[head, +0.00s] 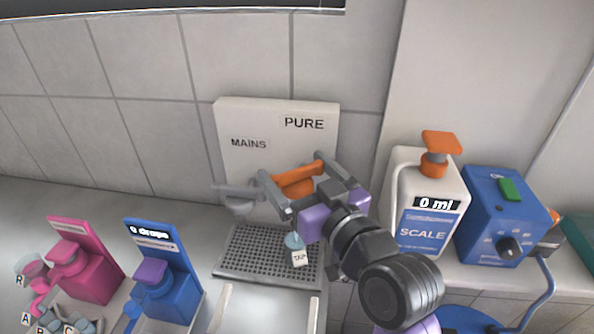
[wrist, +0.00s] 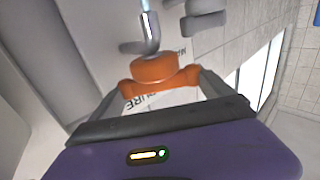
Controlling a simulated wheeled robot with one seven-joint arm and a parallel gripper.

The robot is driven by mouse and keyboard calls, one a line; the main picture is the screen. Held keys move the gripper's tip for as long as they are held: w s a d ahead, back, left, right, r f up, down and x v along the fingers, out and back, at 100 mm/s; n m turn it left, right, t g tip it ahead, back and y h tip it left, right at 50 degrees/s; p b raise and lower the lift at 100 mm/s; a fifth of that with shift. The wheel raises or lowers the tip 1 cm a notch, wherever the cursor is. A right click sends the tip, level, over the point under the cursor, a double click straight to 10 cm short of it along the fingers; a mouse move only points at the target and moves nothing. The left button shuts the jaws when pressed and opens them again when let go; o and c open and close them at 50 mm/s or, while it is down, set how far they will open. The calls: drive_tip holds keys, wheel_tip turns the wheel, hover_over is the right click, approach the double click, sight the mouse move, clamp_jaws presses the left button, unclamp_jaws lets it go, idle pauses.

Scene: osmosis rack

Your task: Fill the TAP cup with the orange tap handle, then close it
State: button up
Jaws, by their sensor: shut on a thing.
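The orange tap handle (head: 296,183) is on the white panel marked PURE, at the middle of the head view. My gripper (head: 300,180) is shut on it, with one grey finger at each side. The wrist view shows the orange handle (wrist: 155,72) between my fingers (wrist: 160,88). A grey spout (wrist: 150,46) shows beyond the handle, with a pale blue streak at its end that looks like water. The small TAP cup (head: 294,241), bluish with a white TAP tag, stands on the drip grid below the tap. Its fill level is too small to tell.
The grey MAINS tap (head: 238,195) is just left of my gripper. The drip grid (head: 255,262) lies below. A white SCALE bottle (head: 430,225) with an orange pump and a blue box (head: 495,225) stand close at right. Pink (head: 85,265) and blue (head: 165,280) dispensers stand at left.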

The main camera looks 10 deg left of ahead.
drive_tip(key=shift+w+d+f+b, duration=0.1)
drive_tip(key=shift+b, duration=0.3)
drive_tip(key=shift+f+n+g+y+b, duration=0.1)
drive_tip(key=shift+n+g+y+b, duration=0.6)
drive_tip(key=shift+y+b, duration=0.1)
drive_tip(key=shift+r+n+g+y+b, duration=0.2)
drive_tip(key=shift+n+g+y+b, duration=0.2)
drive_tip(key=shift+n+g+y, duration=0.15)
drive_tip(key=o, duration=1.1)
drive_tip(key=b+v, duration=0.1)
drive_tip(key=v, duration=0.7)
